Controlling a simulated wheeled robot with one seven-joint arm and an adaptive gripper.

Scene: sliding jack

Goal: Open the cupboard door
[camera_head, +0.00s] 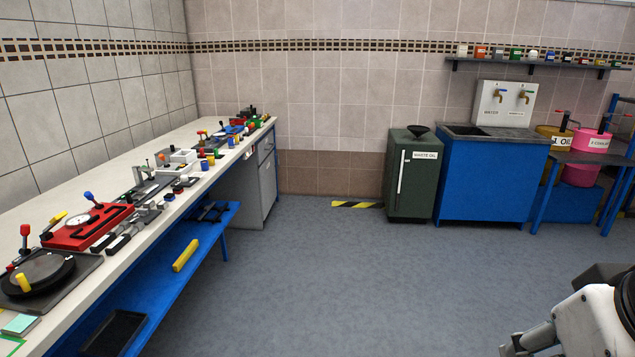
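A grey cupboard (267,178) stands under the far end of the long workbench at the left, with a drawer (266,148) above its door. Its door front is seen at a steep angle and looks shut. A dark green cabinet (412,190) labelled WASTE OIL stands against the back wall, with a long white upright handle (400,172) at the left of its front; it looks shut. A blue sink cabinet (490,180) stands beside it. Part of my white and grey arm shows at the bottom right, far from all of them. My gripper's fingers do not show.
The workbench (112,173) carries many tools and fixtures, with a blue lower shelf (165,275) beneath. A blue table (590,160) with oil cans stands at the right. The grey floor (335,270) in the middle is clear; a yellow-black strip (357,204) lies near the back wall.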

